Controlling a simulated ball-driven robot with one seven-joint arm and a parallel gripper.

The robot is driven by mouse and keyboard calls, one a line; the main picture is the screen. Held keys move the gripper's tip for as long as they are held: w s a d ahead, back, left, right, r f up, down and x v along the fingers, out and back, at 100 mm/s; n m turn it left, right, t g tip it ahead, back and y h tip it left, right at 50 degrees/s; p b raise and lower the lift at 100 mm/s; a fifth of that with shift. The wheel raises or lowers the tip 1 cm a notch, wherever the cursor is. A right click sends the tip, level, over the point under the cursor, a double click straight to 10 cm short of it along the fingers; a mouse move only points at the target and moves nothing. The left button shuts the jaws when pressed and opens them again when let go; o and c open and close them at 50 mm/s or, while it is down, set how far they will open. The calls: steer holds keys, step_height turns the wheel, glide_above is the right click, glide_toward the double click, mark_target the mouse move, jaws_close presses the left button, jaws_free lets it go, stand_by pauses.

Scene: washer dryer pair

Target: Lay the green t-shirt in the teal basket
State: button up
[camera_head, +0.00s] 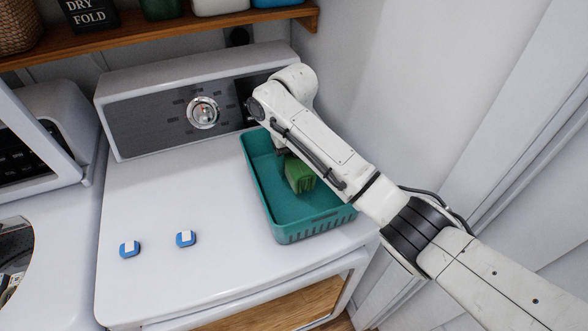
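The green t-shirt (299,175) shows as a compact folded bundle within the teal basket's outline, partly covered by my arm. I cannot tell whether it rests on the basket floor or hangs just above it. The teal basket (312,228) is an open rectangular tub on the right side of the white machine's top. My arm reaches over it from the right. Only a small dark part of my gripper (281,150) shows beside the shirt's upper end. Its fingers are hidden, so I cannot see whether they hold the shirt.
Two blue-and-white pods (130,249) lie on the clear left part of the machine top (175,205). A control panel with a dial (203,112) rises behind. A wooden shelf (150,35) hangs above. A wall is close on the right.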

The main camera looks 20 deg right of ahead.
steer(key=shift+f+p, duration=0.55)
steer(key=shift+f, duration=1.05)
steer(key=shift+f, duration=0.1)
steer(key=o, duration=1.1)
steer(key=shift+o, duration=0.2)
step_height(320, 180, up, 11)
steer(key=shift+d+b, duration=0.1)
steer(key=shift+b, duration=0.2)
steer(key=shift+r+p, duration=0.3)
steer(key=shift+r, duration=0.3)
